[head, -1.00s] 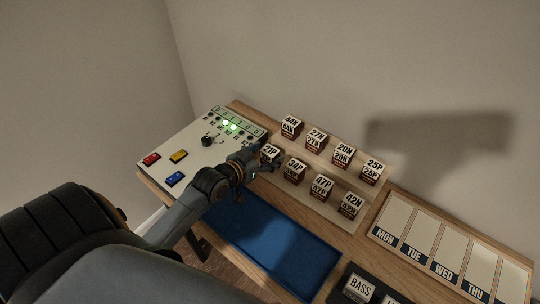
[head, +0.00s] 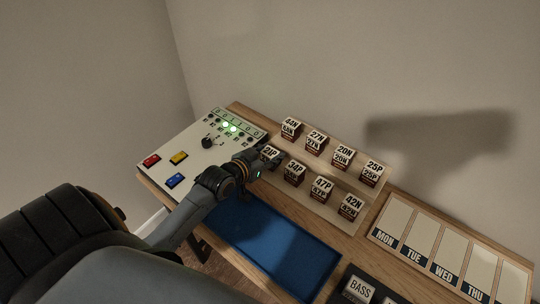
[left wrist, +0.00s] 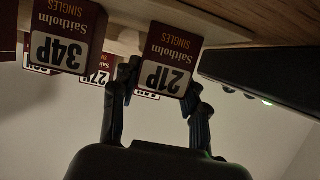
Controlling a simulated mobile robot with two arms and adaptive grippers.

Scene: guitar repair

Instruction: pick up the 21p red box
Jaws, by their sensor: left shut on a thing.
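The 21P red box (left wrist: 168,62) has a white label and shows upside down in the left wrist view, between the two fingers of my left gripper (left wrist: 158,92). In the head view the 21P box (head: 271,152) stands at the left end of the front row on the stepped wooden rack (head: 330,212). My left gripper (head: 258,158) reaches it from the left and is shut on it, partly hiding it. The 34P box (head: 295,172) stands beside it to the right. My right gripper is not in view.
The 47P (head: 321,188) and 42N (head: 351,206) boxes continue the front row. The 44N box (head: 291,129) and others stand on the row behind. A panel with buttons (head: 205,145) is at left. A blue tray (head: 275,245) lies in front, empty.

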